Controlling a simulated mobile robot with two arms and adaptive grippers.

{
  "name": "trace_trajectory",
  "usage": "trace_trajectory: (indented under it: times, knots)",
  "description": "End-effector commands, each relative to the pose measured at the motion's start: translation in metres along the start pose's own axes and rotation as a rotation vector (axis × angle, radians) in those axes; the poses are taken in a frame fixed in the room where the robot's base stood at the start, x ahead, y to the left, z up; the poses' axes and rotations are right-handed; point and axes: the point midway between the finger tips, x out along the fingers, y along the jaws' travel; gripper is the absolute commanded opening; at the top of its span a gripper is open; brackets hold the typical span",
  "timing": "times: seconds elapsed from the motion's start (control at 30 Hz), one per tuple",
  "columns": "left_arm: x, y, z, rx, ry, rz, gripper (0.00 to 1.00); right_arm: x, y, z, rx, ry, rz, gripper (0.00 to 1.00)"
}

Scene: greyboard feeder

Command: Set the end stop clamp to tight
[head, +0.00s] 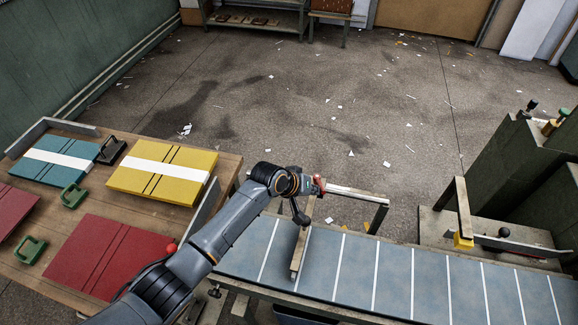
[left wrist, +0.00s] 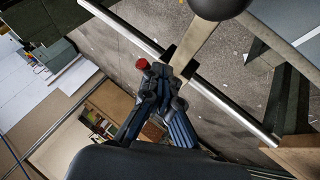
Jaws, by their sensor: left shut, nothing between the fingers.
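The end stop is a pale bar (head: 299,250) lying across the blue feeder belt (head: 388,275), with a black ball knob (head: 302,219) on it. It hangs from a round metal rail (head: 352,194). A red clamp handle tip (head: 319,184) shows at the rail end of the bar; it also shows in the left wrist view (left wrist: 142,64). My left gripper (head: 307,186) is shut and empty, right beside the red tip; I cannot tell whether they touch. In the left wrist view its dark fingers (left wrist: 157,72) lie just right of the red tip. My right gripper is out of view.
A wooden table (head: 224,172) on the left holds teal, yellow and red boards and green-handled pieces. A yellow block (head: 463,241) and a bar with a black knob (head: 504,232) stand at the right. The floor behind has paper scraps.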

Motion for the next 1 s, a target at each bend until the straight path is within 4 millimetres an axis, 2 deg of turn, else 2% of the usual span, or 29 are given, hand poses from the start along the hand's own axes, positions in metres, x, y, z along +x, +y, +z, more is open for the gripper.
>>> trace_trajectory:
  times: [0.77,1.0]
  knots:
    - [0.0025,0.0048,0.0018,0.001,-0.002,0.001,0.00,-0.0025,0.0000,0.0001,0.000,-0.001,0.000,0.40]
    - [-0.0008,-0.0043,0.0053,-0.002,-0.001,-0.001,0.00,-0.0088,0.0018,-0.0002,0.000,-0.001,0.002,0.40]
